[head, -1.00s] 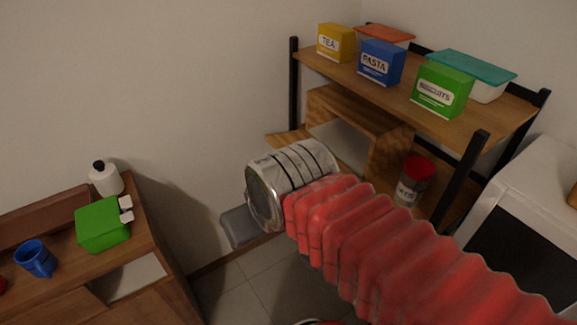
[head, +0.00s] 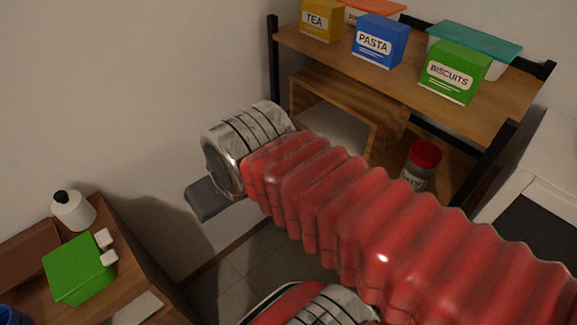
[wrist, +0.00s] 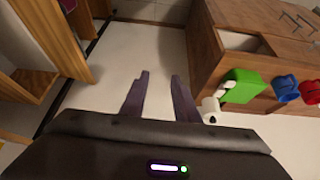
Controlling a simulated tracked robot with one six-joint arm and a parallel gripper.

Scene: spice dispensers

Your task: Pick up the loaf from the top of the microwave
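No loaf is visible now. A white appliance (head: 520,195) with a dark front panel, which looks like the microwave, is cut off at the right edge of the head view. The visible part of its top is bare. In the head view only a grey part of my gripper (head: 215,198) shows beyond the silver wrist and red arm, left of the shelf and well away from the appliance.
A wooden shelf (head: 440,95) with black posts holds tea (head: 322,21), pasta (head: 379,41) and biscuits (head: 453,72) boxes. A red-lidded jar (head: 422,165) stands lower. A cabinet at left holds a green box (head: 79,270) and white bottle (head: 74,211).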

